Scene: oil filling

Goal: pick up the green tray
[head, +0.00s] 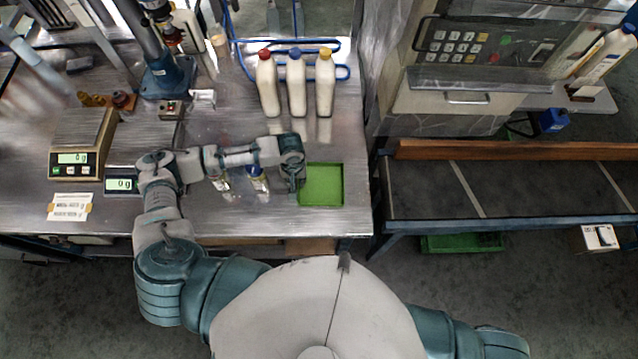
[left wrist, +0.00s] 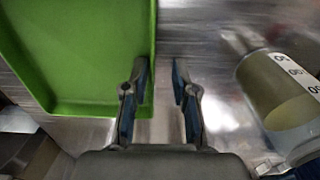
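The green tray (head: 322,185) lies on the metal table near its front right corner, and it also fills the upper left of the left wrist view (left wrist: 80,50). My left gripper (head: 293,184) is at the tray's left edge. In the left wrist view its two fingers (left wrist: 161,85) are apart with nothing gripped. One finger overlaps the tray's rim in that view and the other is over bare table. Whether the fingers touch the tray or reach below its rim I cannot tell. My right gripper is outside the views.
Small glass containers stand left of the gripper; a labelled one (left wrist: 285,95) is close in the left wrist view. Several white bottles (head: 296,85) stand behind the tray. Scales (head: 82,140) are at left. A conveyor (head: 510,188) is at right, with another green object (head: 462,242) below.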

